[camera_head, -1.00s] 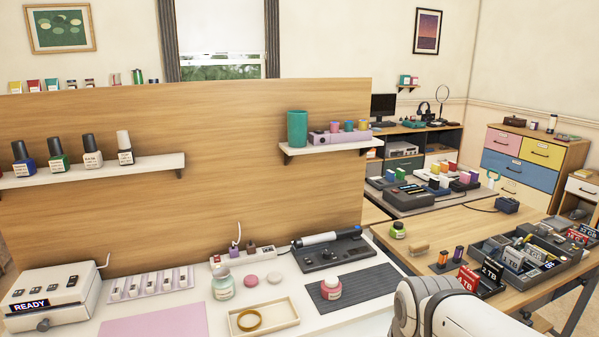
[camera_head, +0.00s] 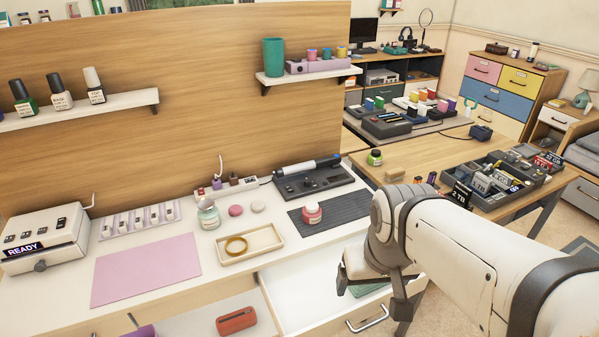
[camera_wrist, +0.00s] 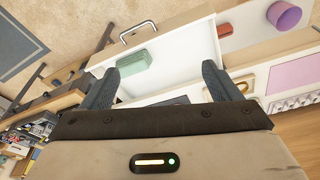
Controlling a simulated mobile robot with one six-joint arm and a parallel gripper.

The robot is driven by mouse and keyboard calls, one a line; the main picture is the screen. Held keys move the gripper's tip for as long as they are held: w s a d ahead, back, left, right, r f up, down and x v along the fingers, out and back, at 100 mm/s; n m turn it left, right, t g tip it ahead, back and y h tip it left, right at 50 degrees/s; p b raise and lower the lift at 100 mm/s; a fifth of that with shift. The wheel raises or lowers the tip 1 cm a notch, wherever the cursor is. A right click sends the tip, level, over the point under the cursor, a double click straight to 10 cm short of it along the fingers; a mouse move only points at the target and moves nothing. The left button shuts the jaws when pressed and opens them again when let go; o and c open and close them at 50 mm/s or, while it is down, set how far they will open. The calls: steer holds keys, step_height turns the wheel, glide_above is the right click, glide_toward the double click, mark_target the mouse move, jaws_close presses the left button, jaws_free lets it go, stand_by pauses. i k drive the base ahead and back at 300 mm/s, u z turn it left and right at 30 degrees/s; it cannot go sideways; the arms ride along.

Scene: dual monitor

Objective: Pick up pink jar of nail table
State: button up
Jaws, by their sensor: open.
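The pink jar (camera_head: 312,212) has a white label and stands upright on a dark ribbed mat (camera_head: 345,209) at the right of the white nail table (camera_head: 215,292). My gripper (camera_head: 371,297) is in front and to the right of the jar in the head view, apart from it, above an open drawer. In the wrist view my gripper (camera_wrist: 160,72) has its two dark fingers spread wide, with nothing held between them. The jar cannot be made out in the wrist view; my gripper body blocks part of the table there.
Open front drawers hold a red case (camera_head: 236,320) and a green item (camera_wrist: 132,62).

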mark_target(309, 218)
steer(key=u, duration=2.5)
steer(key=k, duration=1.35)
steer(key=z, duration=1.4)
steer(key=i, duration=1.7)
steer(key=z, duration=0.05)
